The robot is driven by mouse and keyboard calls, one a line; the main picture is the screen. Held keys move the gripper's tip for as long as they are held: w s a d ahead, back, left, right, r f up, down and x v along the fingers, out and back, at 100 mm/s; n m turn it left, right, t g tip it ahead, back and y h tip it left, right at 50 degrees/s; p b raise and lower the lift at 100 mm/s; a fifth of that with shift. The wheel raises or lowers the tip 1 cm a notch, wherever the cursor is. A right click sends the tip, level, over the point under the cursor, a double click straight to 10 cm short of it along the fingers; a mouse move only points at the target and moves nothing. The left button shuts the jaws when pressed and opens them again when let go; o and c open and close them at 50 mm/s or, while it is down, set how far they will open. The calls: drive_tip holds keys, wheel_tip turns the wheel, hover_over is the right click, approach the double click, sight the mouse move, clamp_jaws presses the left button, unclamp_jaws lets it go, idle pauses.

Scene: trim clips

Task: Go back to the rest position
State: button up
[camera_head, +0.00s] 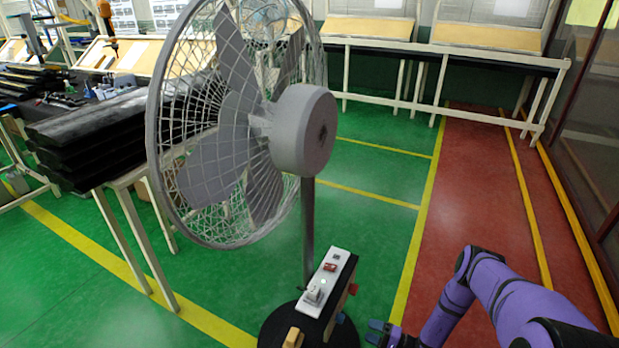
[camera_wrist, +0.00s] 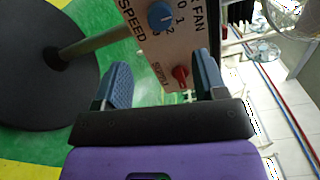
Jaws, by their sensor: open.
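My purple arm reaches in from the lower right of the head view, and my gripper (camera_head: 382,332) is beside the fan's control box (camera_head: 331,286). In the wrist view my gripper (camera_wrist: 160,68) is open, with two blue-grey fingers apart and nothing held. The fan's control panel (camera_wrist: 152,22) stands in front of the fingers, with a blue speed knob (camera_wrist: 161,16) and a red knob (camera_wrist: 181,76). The red knob appears between the fingers, nearer the right one; I see no grip on it. The depth gap is hard to tell.
A large grey pedestal fan (camera_head: 303,130) stands left of my arm on a dark round base (camera_wrist: 40,70). A table with stacked black bars (camera_head: 95,135) is at left. Workbenches (camera_head: 385,47) line the back. The red floor lane (camera_head: 480,170) at right is clear.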

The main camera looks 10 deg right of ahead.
drive_tip(key=w+d+r+n+g, duration=0.1)
drive_tip(key=w+r+n+g, duration=0.2)
drive_tip(key=r, duration=0.6)
drive_tip(key=w+d+r+n+g+y, duration=0.1)
drive_tip(key=w+r+g, duration=0.1)
drive_tip(key=w+r, duration=0.5)
drive_tip(key=w+d+r+n+g, duration=0.1)
drive_tip(key=w+r+n+g, duration=0.15)
drive_tip(key=r, duration=0.75)
wheel_tip(320, 180, up, 26)
drive_tip(key=a+n+g+h, duration=0.2)
drive_tip(key=a+g+h, duration=0.1)
drive_tip(key=g+h, duration=0.2)
drive_tip(key=s+a+r+n+t+h, duration=0.1)
drive_tip(key=s+a+r+h, duration=0.15)
drive_tip(key=s+r, duration=0.75)
drive_tip(key=s+a+r+t+h, duration=0.1)
drive_tip(key=s+r+h, duration=0.35)
drive_tip(key=r, duration=0.95)
drive_tip(key=s+d+r+t+h, duration=0.1)
drive_tip(key=s+r+t, duration=0.1)
drive_tip(key=s, duration=0.8)
drive_tip(key=s+r+t+h, duration=0.2)
drive_tip(key=s+r, duration=0.3)
drive_tip(key=s, duration=0.6)
drive_tip(key=shift+s+d+t+h, duration=0.15)
drive_tip(key=shift+d+t+h, duration=0.2)
drive_tip(key=shift+t, duration=0.3)
drive_tip(key=shift+o, duration=0.2)
drive_tip(key=shift+m, duration=0.25)
